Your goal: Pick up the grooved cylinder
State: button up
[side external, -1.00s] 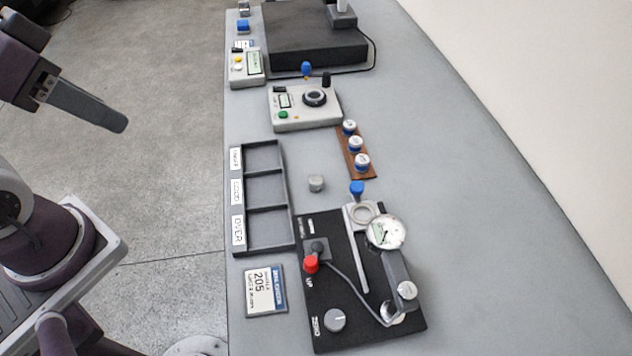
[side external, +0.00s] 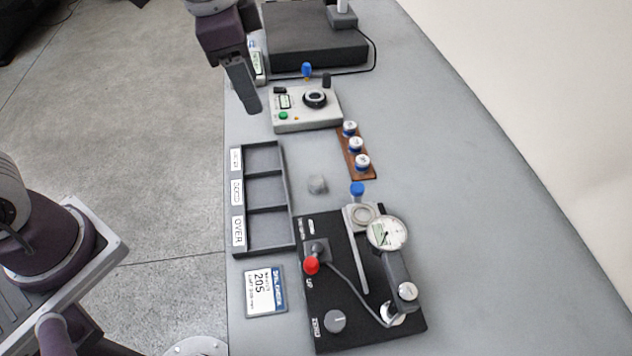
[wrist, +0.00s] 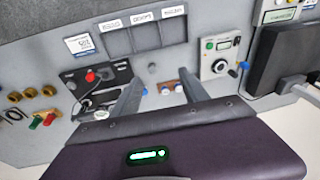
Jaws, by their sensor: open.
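The grooved cylinder (side external: 317,184) is a small grey piece standing on the grey table, between the black tray and the wooden strip of blue-and-white pieces. Its grooves are too small to make out. It also shows as a small grey spot (wrist: 152,68) beyond my fingers in the wrist view. My gripper (side external: 252,108) is open and empty, raised above the left table edge near the grey control box, well apart from the cylinder. In the wrist view my two spread fingers (wrist: 160,75) frame the cylinder from a distance.
A three-compartment tray (side external: 290,227) lies left of the cylinder. A dial gauge stand on a black base (side external: 350,320) is in front. The wooden strip (side external: 368,174) is to the right, the control box (side external: 290,124) behind. The right of the table is clear.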

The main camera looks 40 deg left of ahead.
aim_at(317, 180)
jog(key=w+d+f+m, duration=0.1)
jog(key=w+d+f, duration=0.1)
jog(key=f, duration=0.2)
jog(key=w+d+f+m+g, duration=0.1)
jog(key=w+d+f+m, duration=0.1)
jog(key=f, duration=0.3)
jog(key=w+d+f+m+g, duration=0.1)
jog(key=w+d+f+m, duration=0.1)
jog(key=f, duration=0.3)
jog(key=shift+w+d+f, duration=0.1)
jog(key=shift+w+d, duration=0.25)
jog(key=shift+d, duration=0.05)
jog(key=shift+m, duration=0.4)
jog(key=f, duration=0.9)
jog(key=shift+d+f, duration=0.3)
jog(key=shift+d, duration=0.1)
grip_shut()
